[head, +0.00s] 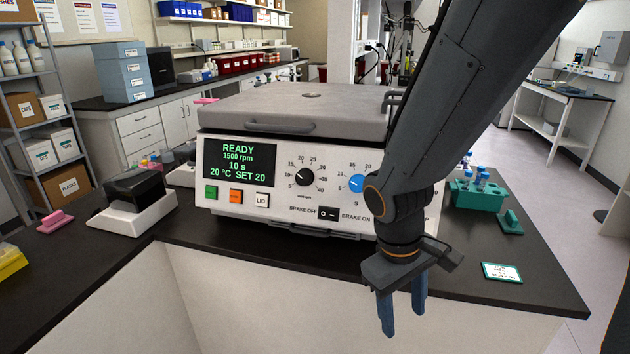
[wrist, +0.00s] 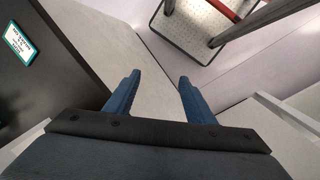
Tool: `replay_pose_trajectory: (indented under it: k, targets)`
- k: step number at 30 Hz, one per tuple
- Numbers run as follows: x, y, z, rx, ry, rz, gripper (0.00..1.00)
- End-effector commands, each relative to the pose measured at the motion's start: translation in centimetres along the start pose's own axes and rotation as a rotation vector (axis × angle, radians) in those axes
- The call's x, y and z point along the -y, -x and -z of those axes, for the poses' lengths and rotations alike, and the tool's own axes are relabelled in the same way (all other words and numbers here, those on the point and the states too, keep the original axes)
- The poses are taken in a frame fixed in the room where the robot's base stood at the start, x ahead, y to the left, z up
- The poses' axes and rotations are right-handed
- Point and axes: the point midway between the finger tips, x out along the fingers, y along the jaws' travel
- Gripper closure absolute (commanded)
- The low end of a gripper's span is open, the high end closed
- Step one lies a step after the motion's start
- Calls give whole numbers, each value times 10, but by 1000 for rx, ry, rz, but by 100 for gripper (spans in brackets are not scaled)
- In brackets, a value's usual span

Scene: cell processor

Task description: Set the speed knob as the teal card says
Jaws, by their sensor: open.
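The cell processor (head: 215,160) stands on the dark bench with its lid closed. Its display (head: 240,161) reads READY, 1500 rpm, 10 s, 20 °C SET 20. A black knob (head: 305,177) with a number scale, apparently marked in rpm, sits right of the display. A blue knob (head: 357,183) is further right, its scale partly hidden by my arm. The teal-edged card (head: 502,272) lies flat on the bench at the right; its text is too small to read. It also shows in the wrist view (wrist: 18,48). My gripper (head: 403,318) is open and empty, pointing down in front of the bench edge.
A green button (head: 211,192), an orange button (head: 236,196), a LID button (head: 262,200) and a brake switch (head: 328,213) line the panel. A teal tube rack (head: 478,194) stands right of the processor. A black device on a white base (head: 135,213) stands left.

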Motion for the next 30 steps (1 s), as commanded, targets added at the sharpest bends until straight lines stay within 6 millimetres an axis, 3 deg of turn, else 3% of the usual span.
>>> replay_pose_trajectory:
  k: [4, 7, 10, 13, 18, 21, 26, 30]
  targets:
    - [-13, -1, -7, 194, 444, -208, 51]
    - [-32, 11, 7, 312, 722, -391, 51]
    - [-46, 33, 38, 414, 976, -608, 51]
    - [-45, 64, 85, 492, 1202, -855, 51]
    - [-3, 121, 167, 549, 1475, -1288, 51]
    - [32, 148, 200, 545, 1561, -1494, 51]
    - [72, 173, 226, 525, 1620, -1691, 51]
    - [76, 179, 236, 520, 1630, -1737, 51]
